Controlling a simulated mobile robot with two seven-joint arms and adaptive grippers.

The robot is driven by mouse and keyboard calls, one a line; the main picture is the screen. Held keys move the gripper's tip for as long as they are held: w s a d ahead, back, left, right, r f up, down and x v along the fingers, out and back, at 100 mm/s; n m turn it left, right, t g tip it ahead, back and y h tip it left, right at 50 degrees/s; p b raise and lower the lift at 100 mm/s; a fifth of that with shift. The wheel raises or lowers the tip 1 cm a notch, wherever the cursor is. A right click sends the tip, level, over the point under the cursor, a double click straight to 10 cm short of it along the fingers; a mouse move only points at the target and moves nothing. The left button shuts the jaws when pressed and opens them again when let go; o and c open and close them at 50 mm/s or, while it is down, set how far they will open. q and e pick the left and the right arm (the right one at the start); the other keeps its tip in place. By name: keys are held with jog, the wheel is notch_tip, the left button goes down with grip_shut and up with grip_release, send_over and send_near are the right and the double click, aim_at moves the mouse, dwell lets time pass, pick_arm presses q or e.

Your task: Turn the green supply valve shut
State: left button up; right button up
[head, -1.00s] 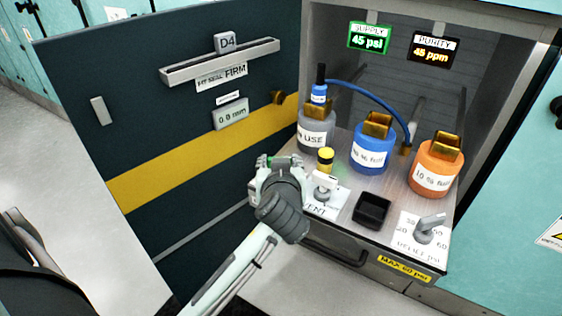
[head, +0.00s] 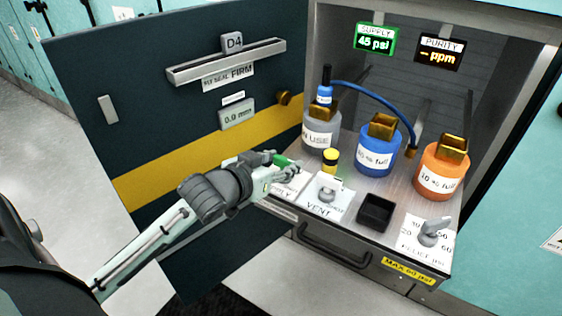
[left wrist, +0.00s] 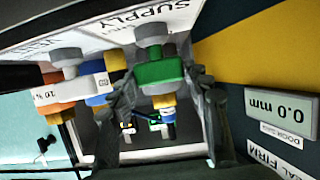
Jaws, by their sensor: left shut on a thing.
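The green supply valve handle (head: 284,161) sits over the plate marked SUPPLY (head: 287,184) at the left front of the bench. In the left wrist view the green handle (left wrist: 160,73) shows below its grey round hub, between my two fingers. My left gripper (head: 268,160) is shut on this handle, reaching in from the left. The gripper and wrist partly cover the valve in the head view. The supply display (head: 375,42) reads 45 psi in green. My right gripper is not in view.
The vent valve (head: 328,188) stands just right of the supply valve, with a yellow-capped part behind it. Grey, blue (head: 372,152) and orange (head: 442,172) bottles stand behind. A black tray (head: 375,212) and relief knob (head: 433,232) are right. The open door (head: 150,130) is close on the left.

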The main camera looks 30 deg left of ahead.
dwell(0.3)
pick_arm(q)
jog(key=o, duration=1.2)
jog(key=shift+c, duration=0.2)
notch_tip(320, 180, up, 10)
notch_tip(320, 180, down, 10)
jog(key=shift+f, duration=0.2)
jog(key=shift+r, duration=0.15)
